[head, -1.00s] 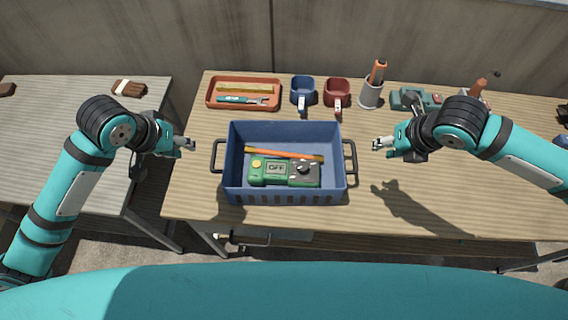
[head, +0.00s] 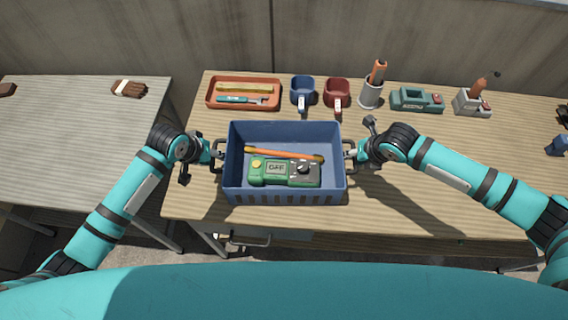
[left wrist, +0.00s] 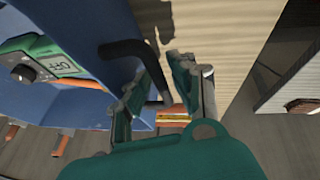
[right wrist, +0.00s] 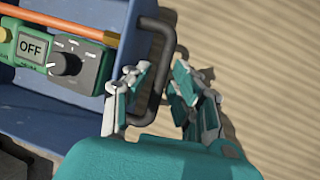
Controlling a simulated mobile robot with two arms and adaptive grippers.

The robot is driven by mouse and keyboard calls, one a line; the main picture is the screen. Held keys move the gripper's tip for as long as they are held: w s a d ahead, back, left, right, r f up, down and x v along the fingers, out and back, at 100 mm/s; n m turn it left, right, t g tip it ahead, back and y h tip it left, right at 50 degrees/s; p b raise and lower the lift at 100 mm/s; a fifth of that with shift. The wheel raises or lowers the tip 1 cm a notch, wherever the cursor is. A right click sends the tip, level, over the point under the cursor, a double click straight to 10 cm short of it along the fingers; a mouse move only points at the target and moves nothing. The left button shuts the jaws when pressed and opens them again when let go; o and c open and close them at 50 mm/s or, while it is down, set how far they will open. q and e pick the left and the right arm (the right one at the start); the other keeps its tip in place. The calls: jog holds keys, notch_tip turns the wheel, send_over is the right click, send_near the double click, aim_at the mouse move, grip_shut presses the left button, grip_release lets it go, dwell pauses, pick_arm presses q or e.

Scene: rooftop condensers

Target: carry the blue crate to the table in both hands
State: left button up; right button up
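The blue crate (head: 285,198) stands on the wooden table and holds a green meter (head: 285,173) reading OFF and an orange stick (head: 283,154). My left gripper (head: 217,154) is at the crate's left handle; in the left wrist view its open fingers (left wrist: 160,95) lie on either side of the black handle (left wrist: 122,48). My right gripper (head: 350,150) is at the right handle; in the right wrist view its open fingers (right wrist: 157,98) straddle that handle (right wrist: 160,65) with gaps visible.
A green device (head: 416,99) and a grey charger (head: 471,104) stand right. A grey table (head: 70,130) at left is mostly clear, with a brown brush (head: 128,88).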

pick_arm(q)
jog(key=shift+w+d+f, duration=0.1)
jog(key=shift+w+f, duration=0.05)
jog(key=shift+f, duration=0.2)
pick_arm(e)
jog(key=shift+w+a+f, duration=0.1)
jog(key=shift+f, duration=0.3)
pick_arm(q)
grip_shut()
pick_arm(e)
grip_shut()
